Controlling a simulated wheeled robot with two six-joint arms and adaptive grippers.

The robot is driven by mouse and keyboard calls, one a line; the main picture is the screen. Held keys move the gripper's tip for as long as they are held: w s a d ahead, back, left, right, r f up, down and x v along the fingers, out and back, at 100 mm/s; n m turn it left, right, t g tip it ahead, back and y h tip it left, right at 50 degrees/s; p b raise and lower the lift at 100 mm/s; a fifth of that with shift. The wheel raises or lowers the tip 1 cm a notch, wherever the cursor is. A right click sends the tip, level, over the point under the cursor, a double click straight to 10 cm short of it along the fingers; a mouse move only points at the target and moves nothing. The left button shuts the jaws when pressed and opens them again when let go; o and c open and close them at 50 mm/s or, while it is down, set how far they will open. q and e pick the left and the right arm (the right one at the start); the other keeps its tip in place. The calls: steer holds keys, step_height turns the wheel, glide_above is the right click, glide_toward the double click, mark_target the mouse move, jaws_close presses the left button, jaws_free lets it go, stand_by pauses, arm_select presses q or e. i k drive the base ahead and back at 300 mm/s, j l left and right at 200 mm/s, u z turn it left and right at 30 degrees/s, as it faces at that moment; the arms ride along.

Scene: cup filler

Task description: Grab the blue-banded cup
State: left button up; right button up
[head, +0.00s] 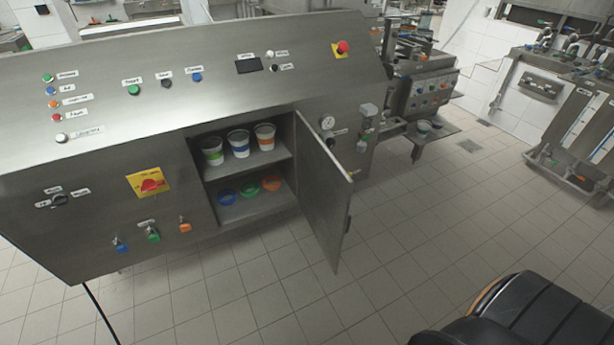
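The blue-banded cup (239,143) is white with a blue band. It stands upright in the middle of the upper shelf (262,162) of an open compartment in the steel machine. A green-banded cup (213,152) stands to its left and an orange-banded cup (265,137) to its right. All three are inside the compartment, with nothing in front of the blue-banded one. Neither of my grippers shows in the head view, so I cannot see whether they are open or shut.
The compartment door (325,190) stands open, swung outward on the right side. Blue (228,197), green (249,190) and orange (270,183) round pieces, seemingly lids, lie on the lower shelf.

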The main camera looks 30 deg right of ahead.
mark_target(239, 139)
steer(key=i+l+u, duration=0.15)
steer(key=l, duration=0.7)
steer(key=i+l+u, duration=0.15)
steer(key=l, duration=0.7)
steer(key=i+l+u, duration=0.2)
steer(key=l, duration=0.65)
steer(key=k, duration=0.1)
